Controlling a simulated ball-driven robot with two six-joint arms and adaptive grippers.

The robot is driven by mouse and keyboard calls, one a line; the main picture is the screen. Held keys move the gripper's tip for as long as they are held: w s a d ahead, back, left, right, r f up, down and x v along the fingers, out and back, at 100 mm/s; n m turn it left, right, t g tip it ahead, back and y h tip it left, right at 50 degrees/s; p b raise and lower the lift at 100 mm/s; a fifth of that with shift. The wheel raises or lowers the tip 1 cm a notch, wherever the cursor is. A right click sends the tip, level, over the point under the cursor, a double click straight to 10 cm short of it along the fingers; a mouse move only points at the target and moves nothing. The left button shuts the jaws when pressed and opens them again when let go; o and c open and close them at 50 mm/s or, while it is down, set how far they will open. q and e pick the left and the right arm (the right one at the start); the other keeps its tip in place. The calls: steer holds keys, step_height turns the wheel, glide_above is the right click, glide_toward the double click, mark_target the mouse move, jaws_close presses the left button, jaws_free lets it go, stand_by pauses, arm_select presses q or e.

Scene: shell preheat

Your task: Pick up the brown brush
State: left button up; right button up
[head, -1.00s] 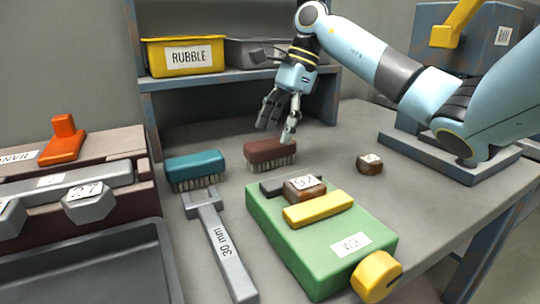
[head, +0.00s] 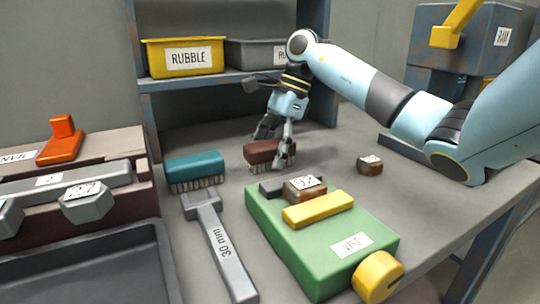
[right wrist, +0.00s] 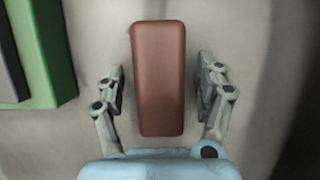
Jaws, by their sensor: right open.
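The brown brush (head: 262,151) lies bristles down on the grey bench in the head view, right of a teal brush (head: 194,167). My right gripper (head: 274,158) is lowered over it, partly hiding its right part. In the right wrist view the brown brush (right wrist: 158,78) stands lengthwise between the two open fingers of my right gripper (right wrist: 160,88), with a gap on each side. My left gripper is not in view.
A green vice (head: 300,245) with a brown block (head: 304,190) stands in front. A 30 mm spanner (head: 222,250) lies beside it. A small brown block (head: 369,165) is to the right. A yellow rubble bin (head: 184,56) is on the shelf behind.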

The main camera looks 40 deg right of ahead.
mark_target(266, 143)
steer(key=shift+f+b, duration=0.2)
steer(key=shift+b, duration=0.1)
stand_by(0.4)
steer(key=c, duration=1.3)
steer(key=shift+r, duration=0.1)
steer(key=shift+c, duration=0.2)
steer(key=shift+r+p, duration=0.3)
steer(key=shift+p, duration=0.2)
step_height(266, 143, up, 4)
steer(key=shift+f, duration=0.2)
steer(key=s+d+r, duration=0.1)
steer(key=d+r, duration=0.1)
steer(key=d, duration=0.1)
steer(key=s+d+r, duration=0.1)
steer(key=d+r, duration=0.1)
steer(key=d, duration=0.2)
steer(key=s+d+r, duration=0.1)
steer(key=d+r, duration=0.2)
steer(key=d, duration=0.1)
steer(key=shift+s+d+r, duration=0.1)
steer(key=shift+s, duration=0.05)
